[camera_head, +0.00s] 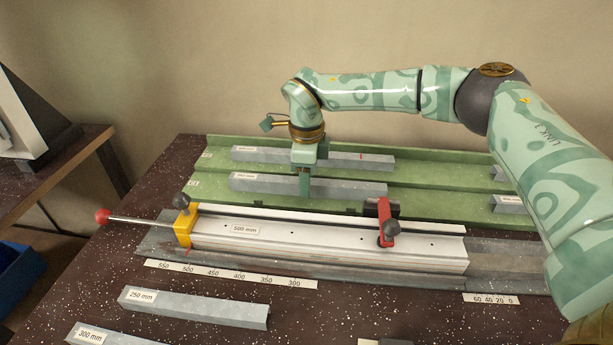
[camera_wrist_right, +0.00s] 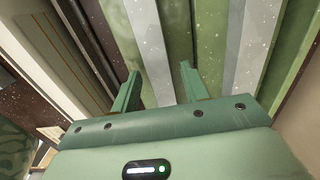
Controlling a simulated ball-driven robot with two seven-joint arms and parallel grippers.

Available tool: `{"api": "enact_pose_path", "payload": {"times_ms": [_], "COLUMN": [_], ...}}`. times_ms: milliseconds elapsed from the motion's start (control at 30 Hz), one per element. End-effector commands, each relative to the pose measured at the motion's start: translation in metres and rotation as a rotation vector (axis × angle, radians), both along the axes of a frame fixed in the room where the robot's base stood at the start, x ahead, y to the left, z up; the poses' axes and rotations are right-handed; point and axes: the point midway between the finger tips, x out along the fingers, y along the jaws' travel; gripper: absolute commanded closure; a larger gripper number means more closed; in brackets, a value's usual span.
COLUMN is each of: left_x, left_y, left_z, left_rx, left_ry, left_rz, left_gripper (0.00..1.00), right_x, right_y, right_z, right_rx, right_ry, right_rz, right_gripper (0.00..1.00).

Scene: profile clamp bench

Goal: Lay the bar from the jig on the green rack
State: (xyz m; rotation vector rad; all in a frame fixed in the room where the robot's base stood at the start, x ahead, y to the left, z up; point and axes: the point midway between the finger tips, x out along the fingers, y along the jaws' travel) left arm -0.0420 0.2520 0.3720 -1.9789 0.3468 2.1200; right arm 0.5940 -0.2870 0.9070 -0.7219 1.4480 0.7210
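The jig (camera_head: 330,247) is a long white profile on the bench with a "500 mm" label, a yellow clamp at its left and a red clamp at its right. I cannot make out a separate bar in it. The green rack (camera_head: 215,193) lies behind it, with a near grey bar (camera_head: 345,188) and a far grey bar (camera_head: 375,162) on it. My right gripper (camera_head: 304,183) points down at the near bar. In the right wrist view its fingers (camera_wrist_right: 160,85) stand apart, with a grey bar (camera_wrist_right: 148,35) between them. My left gripper is out of view.
Two more grey bar ends (camera_head: 510,204) lie at the rack's right. A red-knobbed rod (camera_head: 140,220) sticks out left of the jig.

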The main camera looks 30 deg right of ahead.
Motion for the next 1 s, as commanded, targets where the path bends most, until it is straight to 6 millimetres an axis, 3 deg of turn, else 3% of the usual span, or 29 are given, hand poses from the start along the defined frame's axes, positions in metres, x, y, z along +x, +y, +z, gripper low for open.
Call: {"api": "enact_pose_path", "payload": {"times_ms": [167, 633, 800, 1000], "left_x": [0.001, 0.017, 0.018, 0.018], "left_y": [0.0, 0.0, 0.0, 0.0], "left_z": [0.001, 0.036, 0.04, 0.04], "left_rx": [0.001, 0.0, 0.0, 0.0], "left_ry": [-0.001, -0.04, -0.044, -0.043], "left_rz": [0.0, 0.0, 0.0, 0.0], "left_gripper": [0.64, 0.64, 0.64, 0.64], "right_x": [0.0, 0.0, 0.0, 0.0], "right_y": [0.0, 0.0, 0.0, 0.0], "right_z": [0.007, 0.107, 0.121, 0.122], "right_rx": [0.0, 0.0, 0.0, 0.001], "right_ry": [-0.001, -0.005, 0.0, 0.001], "right_rz": [0.0, 0.0, -0.001, 0.001], "right_gripper": [0.55, 0.55, 0.55, 0.55]}}
